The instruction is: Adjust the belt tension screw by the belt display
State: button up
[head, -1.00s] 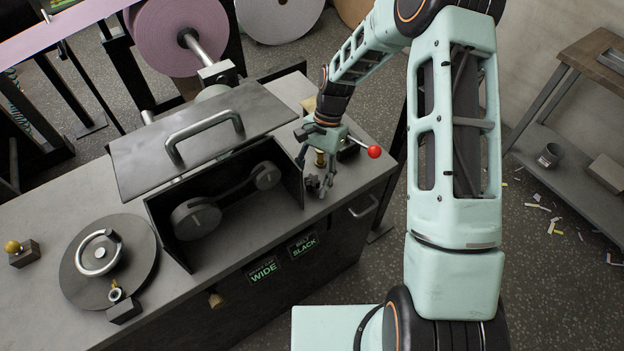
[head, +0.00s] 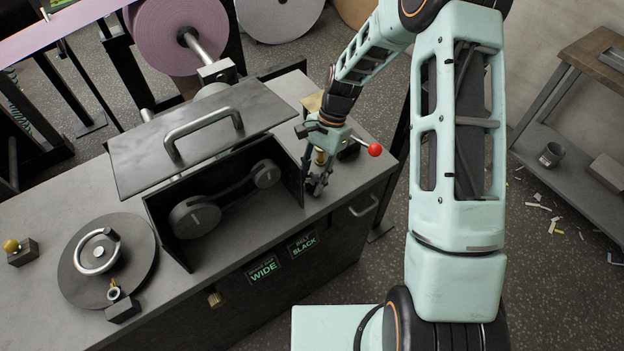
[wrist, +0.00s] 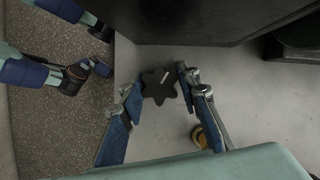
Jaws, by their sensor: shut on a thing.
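The tension screw has a dark star-shaped knob (wrist: 160,86), seen in the wrist view on the grey bench top beside the open belt housing. My gripper (head: 317,187) points down at the bench's right part in the head view. In the wrist view my gripper (wrist: 159,82) has one fingertip on each side of the knob and is shut on it. In the head view the fingers mostly hide the knob. The belt display (head: 303,243) on the bench front reads BELT SLACK in green.
A second display (head: 265,271) reads WIDE. The open housing (head: 172,232) holds a belt on two pulleys; its raised lid (head: 205,140) stands close left of my gripper. A red-ball lever (head: 375,150) is close on the right. A brass piece (wrist: 199,136) stands near the fingers.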

jog(key=m+t, duration=0.1)
jog(key=m, duration=0.2)
jog(key=m+t+y+b, duration=0.1)
jog(key=m, duration=0.2)
jog(key=shift+w, duration=0.1)
dwell(0.5)
jog(key=o, duration=1.2)
jog(key=shift+c, duration=0.2)
jog(key=shift+r, duration=0.15)
jog(key=v, duration=1.2)
jog(key=shift+d, duration=0.15)
